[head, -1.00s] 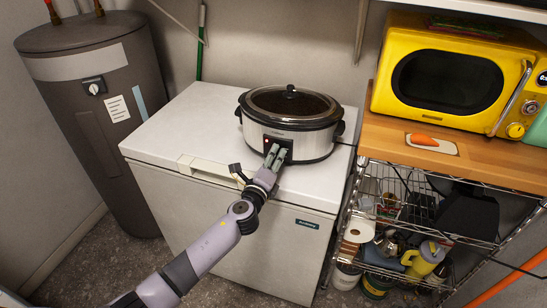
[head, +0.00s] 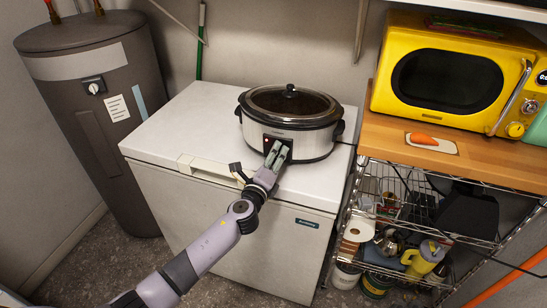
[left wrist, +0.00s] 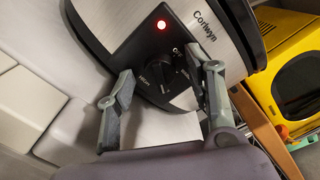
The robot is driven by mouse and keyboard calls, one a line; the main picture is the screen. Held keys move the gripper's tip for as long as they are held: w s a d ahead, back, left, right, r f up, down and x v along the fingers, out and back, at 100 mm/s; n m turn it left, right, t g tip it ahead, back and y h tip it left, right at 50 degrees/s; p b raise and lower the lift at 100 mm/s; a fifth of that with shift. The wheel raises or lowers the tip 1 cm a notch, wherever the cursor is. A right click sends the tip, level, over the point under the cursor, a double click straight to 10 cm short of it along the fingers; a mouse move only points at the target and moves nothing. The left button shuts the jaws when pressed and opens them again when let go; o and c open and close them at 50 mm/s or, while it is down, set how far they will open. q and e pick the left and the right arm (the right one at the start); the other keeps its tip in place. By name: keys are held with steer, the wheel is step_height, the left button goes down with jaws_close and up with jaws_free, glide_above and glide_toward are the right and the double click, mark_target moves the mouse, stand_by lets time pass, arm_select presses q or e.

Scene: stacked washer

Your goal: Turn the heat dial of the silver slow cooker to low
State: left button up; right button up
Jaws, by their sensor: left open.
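The silver slow cooker (head: 305,145) with a black lid and black control panel stands on the white chest freezer. In the left wrist view its round black heat dial (left wrist: 174,78) sits on the panel, with HIGH and OFF printed around it and a red light (left wrist: 162,25) lit above. The dial's exact pointer position is hard to read. My left gripper (head: 278,151) is at the front of the panel. In the left wrist view the left gripper (left wrist: 168,71) is open, with one finger on each side of the dial and gaps between. My right gripper is out of view.
The white freezer top (head: 185,125) is clear left of the cooker. A wire shelf with a wooden top (head: 475,160) stands on the right, bearing a yellow microwave (head: 445,75). A grey water heater (head: 95,120) stands at the left.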

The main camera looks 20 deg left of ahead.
arm_select(q)
steer(key=shift+s, duration=0.1)
steer(key=s, duration=1.1)
steer(key=shift+s+a, duration=0.15)
steer(key=shift+s, duration=0.25)
steer(key=s+a+f+n+g, duration=0.2)
steer(key=s+f+n+g, duration=0.15)
steer(key=f, duration=0.85)
steer(key=s+a+f+n+g+y, duration=0.1)
steer(key=s+a+f+n+g, duration=0.3)
steer(key=f, duration=0.7)
steer(key=s+d+f+n+g, duration=0.1)
steer(key=s+f+n, duration=0.35)
steer(key=f, duration=0.75)
steer(key=s+f+n+g, duration=0.2)
steer(key=s+f, duration=0.4)
steer(key=s, duration=0.6)
steer(key=s+d+f+n+g, duration=0.1)
steer(key=s+f+n+g, duration=0.2)
steer(key=s, duration=0.9)
steer(key=s+f+n+g, duration=0.3)
steer(key=s+f+n, duration=0.1)
steer(key=s+f, duration=0.6)
steer(key=shift+s+d+n+h, duration=0.3)
steer(key=shift+s+d+n, duration=0.1)
steer(key=shift+s, duration=0.85)
